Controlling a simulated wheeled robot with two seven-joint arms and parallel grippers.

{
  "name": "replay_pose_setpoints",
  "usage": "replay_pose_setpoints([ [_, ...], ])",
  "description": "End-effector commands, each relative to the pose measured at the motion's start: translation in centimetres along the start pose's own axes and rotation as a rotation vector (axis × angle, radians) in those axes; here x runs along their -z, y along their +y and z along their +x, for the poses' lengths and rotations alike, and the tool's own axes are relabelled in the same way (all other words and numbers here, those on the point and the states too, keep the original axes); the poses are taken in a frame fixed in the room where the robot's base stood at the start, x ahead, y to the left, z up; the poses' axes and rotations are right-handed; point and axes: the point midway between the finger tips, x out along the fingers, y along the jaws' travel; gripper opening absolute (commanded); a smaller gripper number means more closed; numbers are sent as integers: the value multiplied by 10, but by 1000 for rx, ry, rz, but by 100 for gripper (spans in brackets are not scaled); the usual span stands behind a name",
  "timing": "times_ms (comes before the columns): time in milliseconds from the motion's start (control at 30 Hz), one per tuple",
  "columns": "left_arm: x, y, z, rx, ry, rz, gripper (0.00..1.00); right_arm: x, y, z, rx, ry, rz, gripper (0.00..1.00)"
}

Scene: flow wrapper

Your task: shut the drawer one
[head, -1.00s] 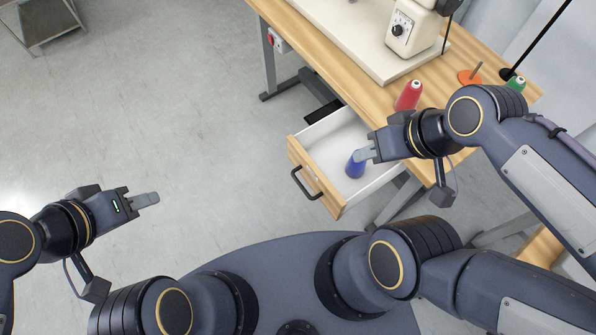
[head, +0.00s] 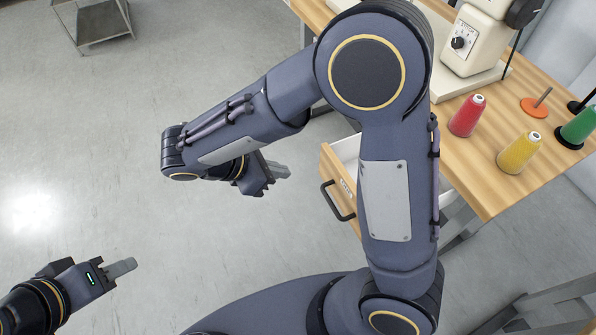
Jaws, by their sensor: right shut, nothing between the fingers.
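The drawer (head: 342,188) has a light wood front with a small label and a black bar handle (head: 337,202). It stands pulled out from under the wooden table. My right arm crosses in front of it, hiding most of its inside and whatever lies there. My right gripper (head: 283,172) is shut and empty, above the floor to the left of the drawer front and apart from the handle. My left gripper (head: 124,267) is at the lower left over open floor, well away from the drawer; its fingers look closed together with nothing held.
On the wooden table (head: 485,185) stand a red spool (head: 467,116), a yellow spool (head: 519,153), a green spool (head: 579,126) and a cream machine (head: 474,42). A metal cart (head: 92,24) is at the far upper left. The floor left of the drawer is clear.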

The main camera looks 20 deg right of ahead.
Motion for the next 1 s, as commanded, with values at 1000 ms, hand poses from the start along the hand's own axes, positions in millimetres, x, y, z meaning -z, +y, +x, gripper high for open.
replay_pose_setpoints([
  [1000, -11, -10, 22, 0, 0, 0, 36, -29, -1, 122, 3, 4, 5, 0],
])
